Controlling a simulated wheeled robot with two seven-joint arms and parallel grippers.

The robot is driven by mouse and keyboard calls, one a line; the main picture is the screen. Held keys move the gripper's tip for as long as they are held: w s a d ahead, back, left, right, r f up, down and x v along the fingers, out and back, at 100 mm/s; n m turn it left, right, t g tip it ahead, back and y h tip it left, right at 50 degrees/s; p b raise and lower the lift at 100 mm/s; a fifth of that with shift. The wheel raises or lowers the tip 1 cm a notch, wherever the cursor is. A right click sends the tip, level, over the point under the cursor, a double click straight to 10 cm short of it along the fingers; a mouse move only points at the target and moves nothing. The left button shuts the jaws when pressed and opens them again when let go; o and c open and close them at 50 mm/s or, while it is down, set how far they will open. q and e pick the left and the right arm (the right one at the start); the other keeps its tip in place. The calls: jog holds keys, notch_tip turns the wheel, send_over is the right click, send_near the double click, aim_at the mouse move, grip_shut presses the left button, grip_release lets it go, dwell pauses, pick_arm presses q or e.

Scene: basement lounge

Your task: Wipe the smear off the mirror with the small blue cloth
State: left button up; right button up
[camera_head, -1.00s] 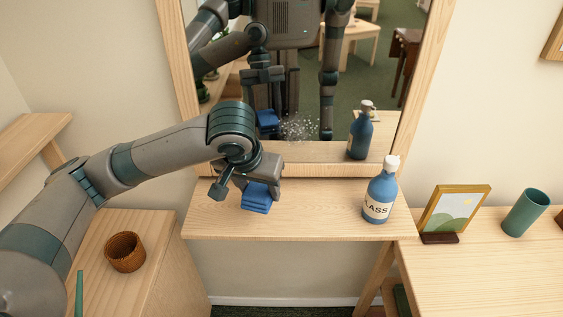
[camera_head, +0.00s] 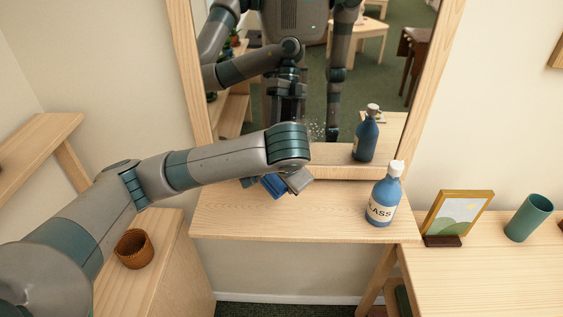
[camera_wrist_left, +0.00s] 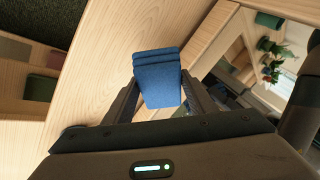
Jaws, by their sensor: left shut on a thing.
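The small blue cloth (camera_head: 273,186) is folded and held by my left gripper (camera_head: 286,187), above the shelf just in front of the mirror. In the left wrist view the cloth (camera_wrist_left: 157,80) sits between the two fingers of my left gripper (camera_wrist_left: 158,92), which is shut on it. The mirror (camera_head: 400,75) has a pale wood frame and stands at the back of the shelf. The smear (camera_head: 316,131) shows as white specks low on the glass, partly hidden behind my left wrist. My right gripper is not in direct view.
A picture frame (camera_head: 457,214) and a green cup (camera_head: 528,217) stand on the right table. A brown woven cup (camera_head: 135,248) is at left, below my arm.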

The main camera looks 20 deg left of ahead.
aim_at(281, 183)
pick_arm(q)
jog(key=shift+w+d+m+t, duration=0.1)
jog(key=shift+w+m+t, duration=0.3)
jog(key=shift+m, duration=0.4)
jog(key=m+t, duration=0.1)
jog(key=w+m+t+p, duration=0.1)
jog(key=shift+r+m, duration=0.35)
jog(key=shift+m, duration=0.05)
jog(key=m+t, duration=0.2)
jog(key=r+m+t+p, duration=0.1)
jog(key=shift+a+m+h, duration=0.3)
jog(key=m+t+h, duration=0.1)
jog(key=r+m+t+h+p, duration=0.1)
jog(key=m+t, duration=0.1)
jog(key=shift+s+r, duration=0.15)
jog(key=shift+s, duration=0.25)
jog(key=shift+s+r+m+t+h+p, duration=0.5)
jog(key=shift+s+m+t+h, duration=0.1)
jog(key=shift+m+t, duration=0.15)
jog(key=shift+s+d+r+m+t+h, duration=0.35)
jog(key=shift+s+r+m+t, duration=0.1)
jog(key=shift+s+t, duration=0.25)
jog(key=shift+w, duration=0.15)
